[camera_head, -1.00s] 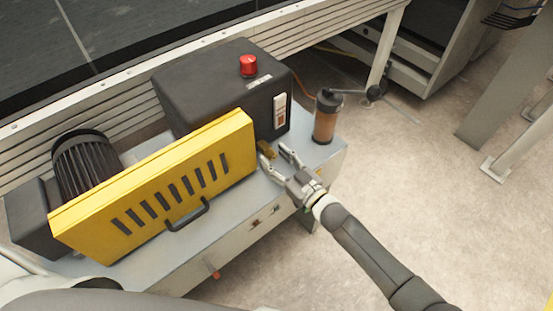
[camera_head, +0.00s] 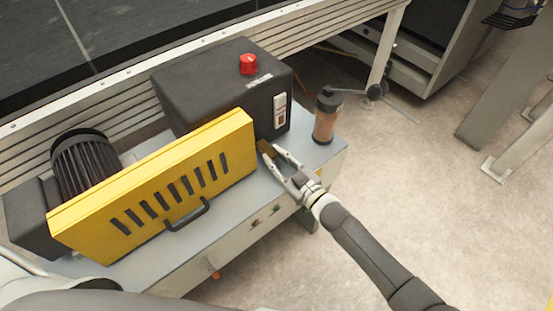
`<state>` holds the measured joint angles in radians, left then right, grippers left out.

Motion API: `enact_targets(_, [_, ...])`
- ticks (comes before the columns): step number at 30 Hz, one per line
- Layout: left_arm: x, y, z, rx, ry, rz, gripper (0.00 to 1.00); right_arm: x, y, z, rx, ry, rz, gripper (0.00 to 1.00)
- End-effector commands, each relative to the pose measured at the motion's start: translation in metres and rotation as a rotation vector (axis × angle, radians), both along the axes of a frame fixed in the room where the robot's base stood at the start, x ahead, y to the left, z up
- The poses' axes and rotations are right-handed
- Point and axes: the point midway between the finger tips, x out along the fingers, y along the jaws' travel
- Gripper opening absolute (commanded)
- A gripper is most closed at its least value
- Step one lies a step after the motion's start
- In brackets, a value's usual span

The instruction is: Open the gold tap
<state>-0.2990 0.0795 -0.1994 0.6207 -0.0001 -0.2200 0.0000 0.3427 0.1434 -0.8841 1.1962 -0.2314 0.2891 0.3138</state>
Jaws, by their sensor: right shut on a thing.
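The gold tap (camera_head: 266,149) is a small brownish-gold piece on the grey machine top, just right of the yellow guard's right end. My right gripper (camera_head: 270,151) reaches in from the lower right and is shut on the tap, with one finger on each side. The fingers partly hide the tap, and its exact angle is hard to make out. My left gripper is not in view.
The yellow slotted guard (camera_head: 160,190) with a dark handle stands close left of the gripper. A black box (camera_head: 215,85) with a red knob (camera_head: 248,64) stands behind it. A brown-and-black cylinder (camera_head: 325,118) stands to the right. Open floor lies further right.

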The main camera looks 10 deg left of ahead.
Motion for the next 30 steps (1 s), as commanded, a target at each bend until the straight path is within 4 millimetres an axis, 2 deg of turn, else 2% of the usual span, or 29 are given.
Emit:
enact_targets(11, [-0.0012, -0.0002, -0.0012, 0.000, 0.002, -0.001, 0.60, -0.0002, 0.0004, 0.0007, -0.034, -0.046, 0.000, 0.00])
enact_targets(12, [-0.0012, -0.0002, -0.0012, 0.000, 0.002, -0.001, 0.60, -0.0002, 0.0004, 0.0008, -0.034, -0.046, 0.001, 0.26])
enact_targets(17, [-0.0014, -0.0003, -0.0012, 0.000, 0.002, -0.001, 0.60, -0.0002, 0.0004, 0.0008, -0.033, -0.045, 0.001, 0.46])
enact_targets(26, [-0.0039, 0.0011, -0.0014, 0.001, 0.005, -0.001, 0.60, -0.0003, 0.0000, 0.0005, -0.034, -0.045, 0.000, 0.46])
enact_targets(30, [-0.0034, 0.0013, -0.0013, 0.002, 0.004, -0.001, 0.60, -0.0048, -0.0067, -0.0006, -0.035, -0.044, 0.000, 0.46])
